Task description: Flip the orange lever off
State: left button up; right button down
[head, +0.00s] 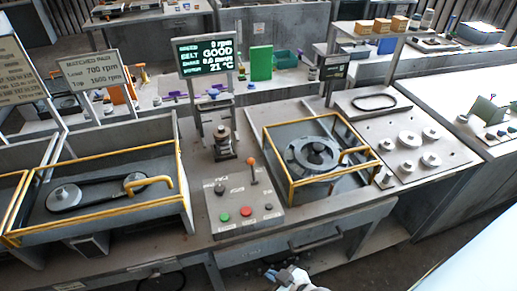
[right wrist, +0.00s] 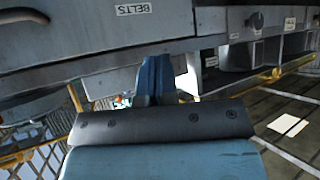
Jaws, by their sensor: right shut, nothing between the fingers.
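The orange lever (head: 251,162) has an orange ball on a dark stem. It stands upright on the grey control panel (head: 234,202) in the middle of the bench in the head view. My right gripper (head: 290,279) shows at the bottom edge of the head view, low in front of the bench and well apart from the lever. In the right wrist view its blue fingers (right wrist: 155,78) are together and empty, near a drawer front (right wrist: 95,32) labelled BELTS. The lever does not show in the right wrist view. My left gripper is not in view.
The panel also has a green button (head: 224,217), a red button (head: 246,211) and a dark knob (head: 219,188). Yellow-railed bays hold a belt drive (head: 95,192) on the left and a round blower part (head: 313,152) on the right. A screen (head: 207,55) stands behind.

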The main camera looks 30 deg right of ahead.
jog(key=shift+a, duration=0.2)
jog(key=shift+r, duration=0.15)
